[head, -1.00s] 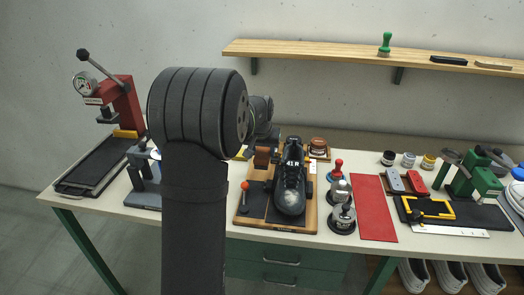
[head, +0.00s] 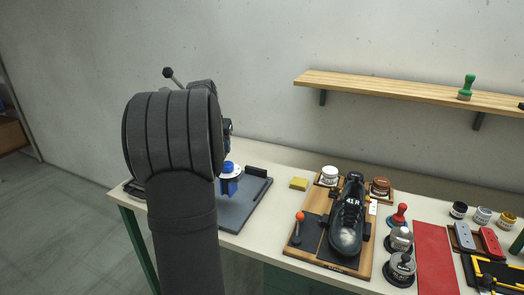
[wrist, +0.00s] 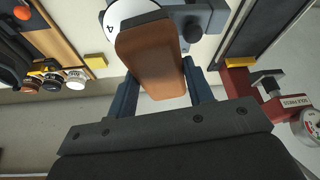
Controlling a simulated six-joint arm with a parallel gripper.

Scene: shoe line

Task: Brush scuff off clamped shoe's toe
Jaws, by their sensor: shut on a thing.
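The black shoe (head: 346,215), marked "41 R", sits in the clamp on the wooden board (head: 368,262), toe towards the front. A pale greyish patch (head: 345,240) shows on its toe. My gripper (wrist: 160,78) is shut on a brown wooden-backed brush (wrist: 152,58) in the wrist view. Its bristles are hidden from that camera. In the head view my arm hides the gripper and brush. They are off to the left of the shoe, above the blue-grey stand with a white numbered disc (wrist: 120,10).
An orange-knobbed lever (head: 299,216) stands on the board's left. A yellow block (head: 299,184), white jar (head: 330,175) and brown jar (head: 380,187) lie behind. Right are a red-knobbed tool (head: 399,213), metal domes (head: 401,239) and red mat (head: 435,260). The red sole press (wrist: 245,95) is near the gripper.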

